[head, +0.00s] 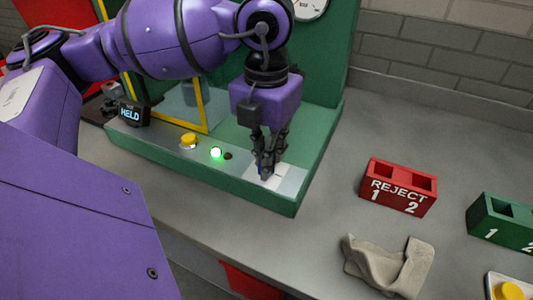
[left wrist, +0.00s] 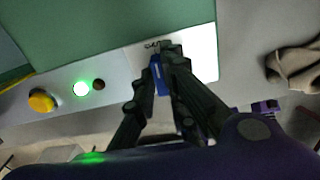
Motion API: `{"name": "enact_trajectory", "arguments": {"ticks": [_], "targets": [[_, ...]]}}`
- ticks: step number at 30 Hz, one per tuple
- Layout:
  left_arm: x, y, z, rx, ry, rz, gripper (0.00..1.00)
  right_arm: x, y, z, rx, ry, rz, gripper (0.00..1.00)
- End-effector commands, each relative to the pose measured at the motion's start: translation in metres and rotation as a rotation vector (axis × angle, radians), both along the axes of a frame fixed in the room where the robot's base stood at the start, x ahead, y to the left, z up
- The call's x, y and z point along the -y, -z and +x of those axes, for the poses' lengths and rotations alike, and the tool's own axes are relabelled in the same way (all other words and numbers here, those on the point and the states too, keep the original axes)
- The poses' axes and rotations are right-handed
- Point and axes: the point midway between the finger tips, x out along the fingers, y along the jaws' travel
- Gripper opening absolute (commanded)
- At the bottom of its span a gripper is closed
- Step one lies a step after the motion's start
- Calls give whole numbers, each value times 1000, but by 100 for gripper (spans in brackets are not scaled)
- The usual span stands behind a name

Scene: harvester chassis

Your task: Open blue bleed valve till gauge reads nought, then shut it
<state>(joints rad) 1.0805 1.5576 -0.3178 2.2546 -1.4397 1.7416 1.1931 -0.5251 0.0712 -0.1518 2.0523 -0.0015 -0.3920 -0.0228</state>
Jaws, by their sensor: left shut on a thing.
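My left gripper (head: 267,168) points down at the right end of the green chassis's front panel. It is shut on the blue bleed valve (left wrist: 160,76), whose blue handle shows between the dark fingers in the left wrist view (left wrist: 168,60). In the head view the fingers hide most of the valve. The white-faced gauge (head: 309,6) is at the top edge of the head view, cut off by the frame. Its needle cannot be read. My right gripper is not in view.
The green chassis (head: 313,160) carries a yellow button (head: 188,140), a lit green lamp (head: 215,152) and a display (head: 132,112) reading HELD. On the grey bench are a red REJECT block (head: 398,188), a green block (head: 503,222) and a crumpled cloth (head: 387,265).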

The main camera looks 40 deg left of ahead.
Motion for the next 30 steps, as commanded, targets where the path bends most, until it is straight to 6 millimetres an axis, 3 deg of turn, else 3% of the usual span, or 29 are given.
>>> {"name": "enact_trajectory", "arguments": {"ticks": [20, 21, 25, 30], "targets": [[0, -1, 0, 2, -67, 0, 0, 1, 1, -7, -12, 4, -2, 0], [0, -1, 0, 2, -66, 0, 13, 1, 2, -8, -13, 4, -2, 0], [0, -1, 0, 1, -66, 0, 30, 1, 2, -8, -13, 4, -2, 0], [0, 0, 0, 1, -65, 0, 30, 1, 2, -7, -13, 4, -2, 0]]}}
